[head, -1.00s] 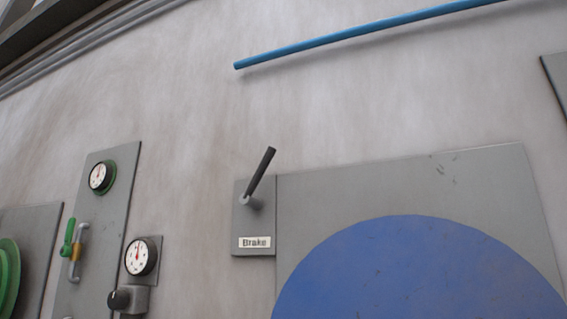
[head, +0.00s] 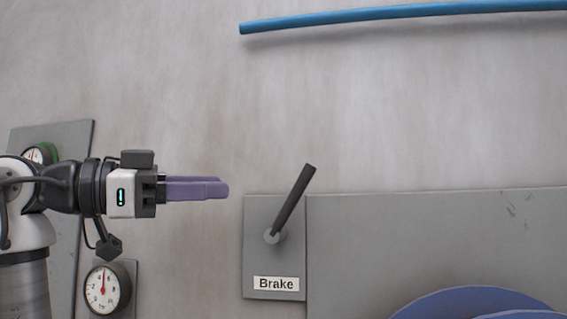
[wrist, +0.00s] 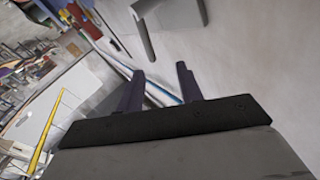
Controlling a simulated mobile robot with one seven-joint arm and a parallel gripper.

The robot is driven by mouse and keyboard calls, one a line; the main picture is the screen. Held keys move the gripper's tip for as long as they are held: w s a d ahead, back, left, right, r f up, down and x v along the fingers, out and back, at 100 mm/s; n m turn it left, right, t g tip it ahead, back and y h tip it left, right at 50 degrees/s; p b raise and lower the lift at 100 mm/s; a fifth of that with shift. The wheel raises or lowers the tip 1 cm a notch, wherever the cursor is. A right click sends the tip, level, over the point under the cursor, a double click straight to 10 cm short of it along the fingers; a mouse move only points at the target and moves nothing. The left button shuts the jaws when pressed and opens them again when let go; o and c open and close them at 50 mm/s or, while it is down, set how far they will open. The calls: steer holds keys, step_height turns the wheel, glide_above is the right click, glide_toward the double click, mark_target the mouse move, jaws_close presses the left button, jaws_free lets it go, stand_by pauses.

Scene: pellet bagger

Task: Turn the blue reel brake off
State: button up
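The brake lever (head: 294,200) is a dark rod on a round grey pivot, tilted up and to the right. It is mounted on a small grey plate (head: 258,262) with a white "Brake" label (head: 276,284). The blue reel (head: 460,304) shows only its upper edge at the lower right. My gripper (head: 226,188), with purple fingers, points right and is left of the lever in the head view, apart from it. In the wrist view its two fingers (wrist: 158,78) stand apart with nothing held between them.
A large grey panel (head: 400,235) adjoins the brake plate on the right. A pressure gauge (head: 106,288) sits below my arm, and another panel (head: 75,135) is behind it. A blue pipe (head: 400,15) runs along the wall above. The wall between pipe and lever is clear.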

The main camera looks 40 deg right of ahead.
mark_target(294, 202)
steer(key=shift+m+g+y, duration=0.4)
steer(key=shift+g+y, duration=0.1)
steer(key=p+x, duration=0.1)
steer(key=x, duration=0.4)
steer(key=s+p+x, duration=0.1)
steer(key=x, duration=0.4)
steer(key=p+x, duration=0.2)
steer(key=x, duration=0.3)
steer(key=shift+s+a+r, duration=0.1)
steer(key=shift+s+a, duration=0.1)
steer(key=shift+c, duration=0.5)
jaws_close()
